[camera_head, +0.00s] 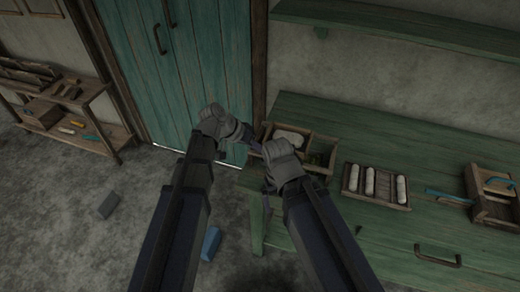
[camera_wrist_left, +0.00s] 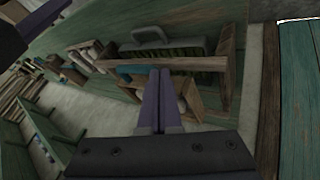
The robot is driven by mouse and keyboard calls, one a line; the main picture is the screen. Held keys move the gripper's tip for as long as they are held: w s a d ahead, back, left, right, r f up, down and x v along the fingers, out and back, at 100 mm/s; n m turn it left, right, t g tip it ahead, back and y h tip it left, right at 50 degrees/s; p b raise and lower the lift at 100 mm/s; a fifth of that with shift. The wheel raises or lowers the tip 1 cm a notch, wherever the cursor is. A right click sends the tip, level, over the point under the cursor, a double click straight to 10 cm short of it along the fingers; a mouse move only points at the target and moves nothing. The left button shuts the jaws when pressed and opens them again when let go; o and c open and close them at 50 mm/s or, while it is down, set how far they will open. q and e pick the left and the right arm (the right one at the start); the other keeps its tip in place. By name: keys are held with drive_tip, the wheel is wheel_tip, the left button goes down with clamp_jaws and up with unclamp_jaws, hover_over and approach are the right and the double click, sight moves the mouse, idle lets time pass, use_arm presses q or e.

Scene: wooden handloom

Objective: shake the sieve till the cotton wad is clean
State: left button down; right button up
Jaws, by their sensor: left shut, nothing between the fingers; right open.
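A pale, roundish piece that looks like the cotton wad (camera_head: 288,137) lies in the divided wooden box (camera_head: 325,139) on the green table; I cannot tell how clean it is. I cannot make out a sieve for certain. My left gripper (camera_head: 253,142) is at the box's left edge, shut and empty. Its closed fingers (camera_wrist_left: 160,75) show in the left wrist view in front of a wooden frame. My right gripper (camera_head: 268,187) is open, in front of the box's near left corner, and its hand hides part of the box.
A tray with three white rolls (camera_head: 370,181) and a wooden box (camera_head: 493,207) stand to the right on the green table (camera_head: 420,220). A blue block (camera_head: 210,243) and a grey block (camera_head: 108,205) lie on the floor. A low shelf (camera_head: 105,137) stands at the left.

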use_arm(q)
drive_tip(key=d, duration=0.1)
drive_tip(key=s+d, duration=0.1)
drive_tip(key=d, duration=0.3)
drive_tip(key=shift+s+d, duration=0.15)
drive_tip(key=shift+s, duration=0.2)
